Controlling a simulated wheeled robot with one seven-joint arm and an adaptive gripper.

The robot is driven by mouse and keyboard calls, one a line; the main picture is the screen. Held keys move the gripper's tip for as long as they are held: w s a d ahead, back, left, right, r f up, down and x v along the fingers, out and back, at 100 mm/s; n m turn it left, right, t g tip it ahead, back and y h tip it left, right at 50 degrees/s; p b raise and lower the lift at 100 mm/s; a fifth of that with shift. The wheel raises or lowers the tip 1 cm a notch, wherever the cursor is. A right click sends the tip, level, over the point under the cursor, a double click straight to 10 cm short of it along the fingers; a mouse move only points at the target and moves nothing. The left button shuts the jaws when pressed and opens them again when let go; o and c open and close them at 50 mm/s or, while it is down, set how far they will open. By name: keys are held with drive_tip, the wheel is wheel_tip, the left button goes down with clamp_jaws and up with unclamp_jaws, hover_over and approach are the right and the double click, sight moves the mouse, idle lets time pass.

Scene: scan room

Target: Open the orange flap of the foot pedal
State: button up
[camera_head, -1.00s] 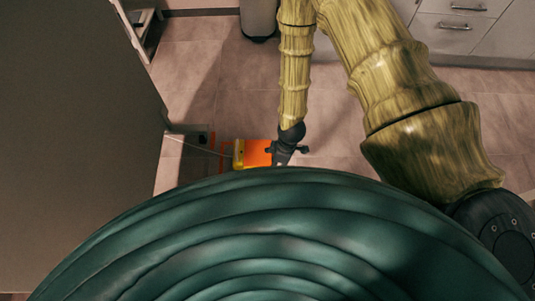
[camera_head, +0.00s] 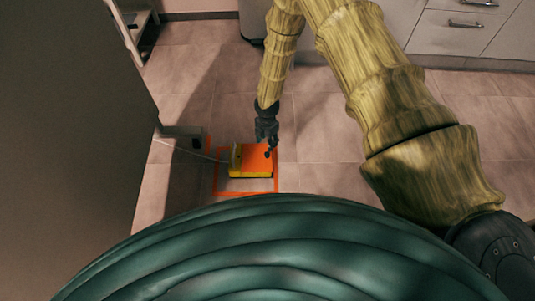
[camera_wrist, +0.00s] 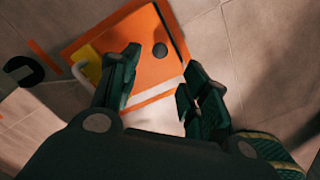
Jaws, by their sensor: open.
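The foot pedal shows a yellow body (camera_head: 250,175) and an orange flap (camera_head: 256,154) on the floor in the head view, inside an orange outline. In the wrist view the orange flap (camera_wrist: 150,45) fills the upper middle, with a dark round spot on it and a yellow part (camera_wrist: 88,64) at its left. My gripper (camera_head: 268,152) is at the flap's right side in the head view. In the wrist view my gripper (camera_wrist: 155,95) has its two fingers spread apart with nothing between them. I cannot tell whether a finger touches the flap.
A thin cable (camera_head: 192,151) runs left from the pedal. A large dark panel (camera_head: 70,130) stands at the left, with a dark foot or caster (camera_head: 183,132) by it. Grey drawers (camera_head: 465,30) stand at the back right. Tiled floor (camera_head: 325,140) right of the pedal is clear.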

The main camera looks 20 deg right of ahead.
sight(268, 154)
wheel_tip(268, 154, down, 10)
drive_tip(key=b, duration=0.2)
drive_tip(key=shift+r+b, duration=0.2)
drive_tip(key=shift+b, duration=0.15)
clamp_jaws()
drive_tip(key=shift+s+d, duration=0.1)
